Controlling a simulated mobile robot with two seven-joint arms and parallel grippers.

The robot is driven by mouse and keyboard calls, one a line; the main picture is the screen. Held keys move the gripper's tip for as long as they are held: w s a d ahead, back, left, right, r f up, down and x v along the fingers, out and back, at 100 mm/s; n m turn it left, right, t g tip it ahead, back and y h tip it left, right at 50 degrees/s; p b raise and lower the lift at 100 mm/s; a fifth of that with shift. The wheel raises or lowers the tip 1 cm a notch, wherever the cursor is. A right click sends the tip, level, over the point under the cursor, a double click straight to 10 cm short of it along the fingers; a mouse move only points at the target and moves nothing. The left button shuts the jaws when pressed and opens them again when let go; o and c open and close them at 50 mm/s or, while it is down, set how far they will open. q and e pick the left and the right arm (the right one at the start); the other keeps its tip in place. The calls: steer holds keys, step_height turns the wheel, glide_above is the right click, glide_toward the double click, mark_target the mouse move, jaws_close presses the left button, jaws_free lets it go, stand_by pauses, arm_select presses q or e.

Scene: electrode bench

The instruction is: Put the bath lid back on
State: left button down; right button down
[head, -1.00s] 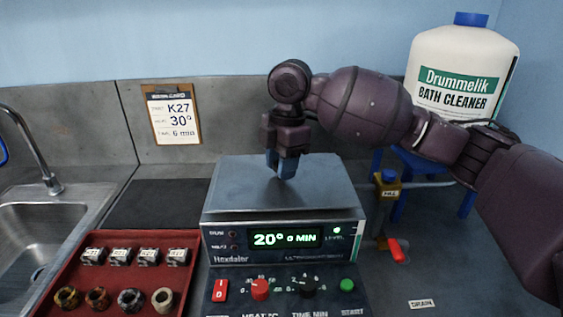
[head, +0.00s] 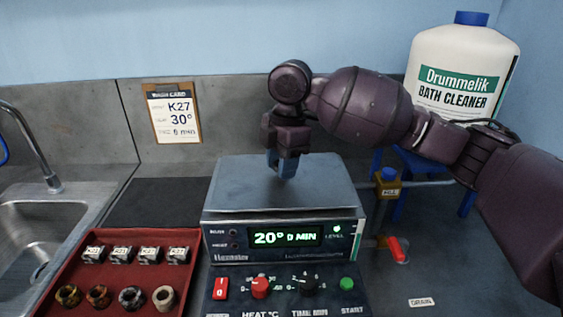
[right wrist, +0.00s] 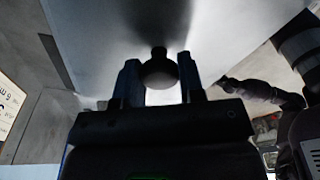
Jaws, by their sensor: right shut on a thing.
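The bath (head: 283,242) is a metal box on the bench with a lit display reading 20° 0 MIN. Its flat grey metal lid (head: 240,185) lies over the top, looking level and lined up with the box; no gap shows from here. My right gripper (head: 281,168) points down at the middle of the lid and is shut on the lid's dark round knob (right wrist: 159,70). In the right wrist view, the knob sits between the two fingers of the gripper (right wrist: 160,84), with the lid surface (right wrist: 110,40) behind. My left gripper is not in view.
A control panel with knobs (head: 260,288) is in front of the bath. A red tray (head: 115,275) with several parts stands left, beside the sink (head: 40,230). A valve with a red handle (head: 396,248) and a large cleaner bottle (head: 462,65) are right. Dark bench (head: 150,203) lies clear behind the tray.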

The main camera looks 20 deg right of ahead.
steer(key=shift+f, duration=0.5)
stand_by(0.6)
steer(key=c, duration=0.6)
jaws_free()
steer(key=shift+c, duration=0.2)
steer(key=shift+o, duration=0.4)
steer(key=o, duration=0.4)
